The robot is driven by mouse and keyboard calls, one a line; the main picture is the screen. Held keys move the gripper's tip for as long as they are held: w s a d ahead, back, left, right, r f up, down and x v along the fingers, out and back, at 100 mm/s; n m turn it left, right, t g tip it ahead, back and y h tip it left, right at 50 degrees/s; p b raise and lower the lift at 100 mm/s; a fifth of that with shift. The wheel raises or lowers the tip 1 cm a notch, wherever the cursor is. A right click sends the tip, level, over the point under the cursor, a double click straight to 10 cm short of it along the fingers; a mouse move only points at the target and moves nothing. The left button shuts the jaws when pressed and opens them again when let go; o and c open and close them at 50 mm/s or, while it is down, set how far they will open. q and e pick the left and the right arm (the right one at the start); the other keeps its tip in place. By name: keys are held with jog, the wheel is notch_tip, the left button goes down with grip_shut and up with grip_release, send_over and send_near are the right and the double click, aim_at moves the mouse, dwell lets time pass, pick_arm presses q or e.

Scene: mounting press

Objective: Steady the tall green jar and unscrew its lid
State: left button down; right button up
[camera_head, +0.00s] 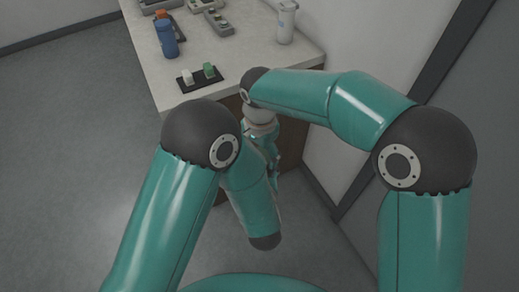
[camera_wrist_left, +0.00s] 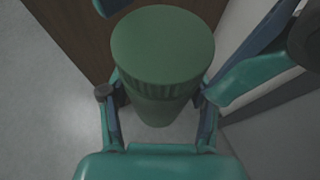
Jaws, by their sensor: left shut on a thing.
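The green jar (camera_wrist_left: 155,108) with its wide round ribbed-edge lid (camera_wrist_left: 163,45) fills the middle of the left wrist view. The lid is on the jar. My left gripper (camera_wrist_left: 157,102) is shut on the jar body below the lid, one finger on each side. My right gripper (camera_head: 272,155) hangs below its wrist in the head view, partly covered by my left arm. In the left wrist view its fingers show apart, one at the top left and one at the right of the lid, with no clear contact. The jar is hidden in the head view.
The pale countertop (camera_head: 150,62) holds a blue bottle (camera_head: 166,38), a white container (camera_head: 286,22), and a black mat (camera_head: 190,85) with a white piece (camera_head: 187,76) and a green piece (camera_head: 208,70). Trays stand at the back. A wall is close on the right; open floor lies left.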

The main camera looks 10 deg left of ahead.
jog(key=c, duration=0.9)
jog(key=n, duration=0.4)
jog(key=shift+c, duration=0.2)
jog(key=n, duration=0.6)
jog(key=shift+a+r, duration=0.1)
jog(key=n, duration=0.6)
jog(key=shift+n, duration=0.3)
jog(key=n, duration=0.4)
jog(key=shift+y, duration=0.3)
jog(key=n, duration=0.6)
jog(key=shift+s+g, duration=0.1)
jog(key=shift+g, duration=0.2)
jog(key=n, duration=0.4)
jog(key=shift+n, duration=0.3)
jog(key=n, duration=1.1)
jog(key=shift+n, duration=0.4)
jog(key=shift+d+r, duration=0.1)
jog(key=shift+d, duration=0.1)
jog(key=shift+r, duration=0.2)
